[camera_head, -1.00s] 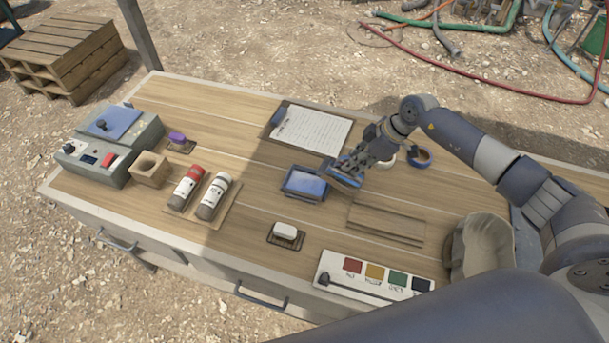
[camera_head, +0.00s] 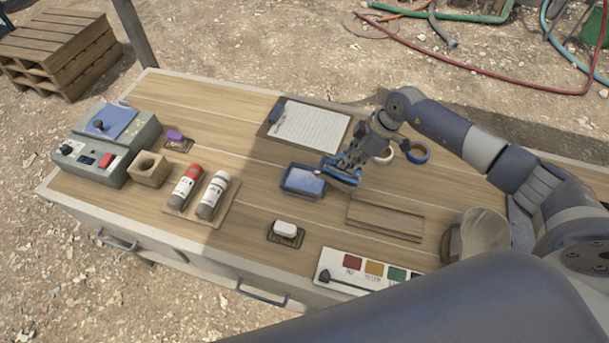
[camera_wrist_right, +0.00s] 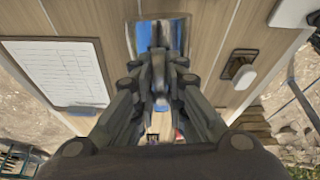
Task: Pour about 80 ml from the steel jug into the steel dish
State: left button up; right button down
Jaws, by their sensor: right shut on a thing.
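A shallow rectangular dish (camera_head: 288,186) with a dark rim and a blue, sky-reflecting inside lies on the middle of the table; I take it as the steel dish. My right gripper (camera_head: 343,168) is just to its right, low over the table, and overlaps its right edge in the head view. It is shut on a small, shiny, bluish thing, probably the steel jug, mostly hidden by the fingers. In the right wrist view, a blue reflecting surface (camera_wrist_right: 160,22) lies beyond the fingers (camera_wrist_right: 160,85). My left gripper is not in view.
A clipboard (camera_head: 312,128) lies behind the dish and a white soap-like block (camera_head: 285,229) in front. A colour card (camera_head: 352,263) is near the front edge.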

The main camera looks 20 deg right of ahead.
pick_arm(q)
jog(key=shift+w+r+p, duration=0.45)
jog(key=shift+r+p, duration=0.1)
pick_arm(e)
jog(key=shift+w+a+r, duration=0.1)
jog(key=shift+a, duration=0.15)
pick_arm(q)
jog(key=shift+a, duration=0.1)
pick_arm(e)
jog(key=shift+w+d+h, duration=0.1)
jog(key=shift+h, duration=0.2)
